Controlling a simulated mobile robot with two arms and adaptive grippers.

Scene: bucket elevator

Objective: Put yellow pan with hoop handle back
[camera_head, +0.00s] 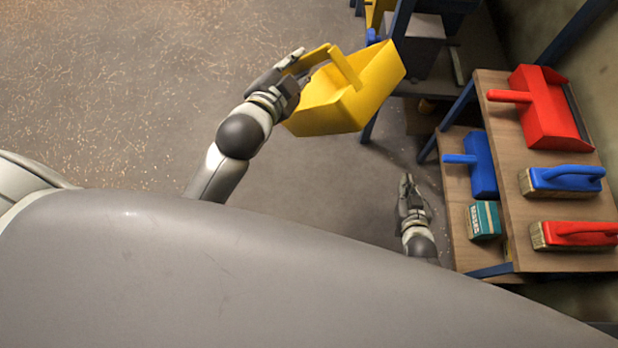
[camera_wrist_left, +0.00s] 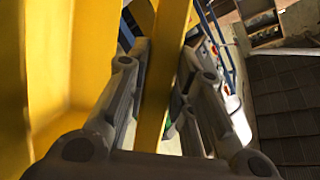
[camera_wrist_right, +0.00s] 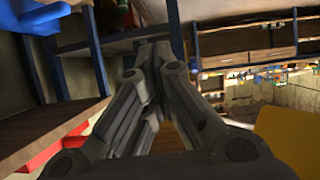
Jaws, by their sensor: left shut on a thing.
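The yellow pan (camera_head: 372,92) hangs in the air left of the shelves, tilted, with its open side showing. Its hoop handle (camera_head: 345,68) points toward my left gripper (camera_head: 298,66), which is shut on the handle. In the left wrist view, the yellow handle (camera_wrist_left: 163,70) runs between the fingers and the pan wall (camera_wrist_left: 85,70) fills the left side. My right gripper (camera_head: 406,190) is lower right of the pan, near the shelves, with its fingers close together and nothing visible between them. Part of the pan (camera_wrist_right: 290,135) shows at the right edge of the right wrist view.
A wooden shelf unit (camera_head: 507,205) stands at the right. It bears a red dustpan (camera_head: 545,108), a blue brush (camera_head: 562,180), a red brush (camera_head: 575,234), a blue pan (camera_head: 480,165) and a green box (camera_head: 484,220). A blue frame post (camera_head: 402,20) stands behind the pan. Open floor (camera_head: 130,90) lies left.

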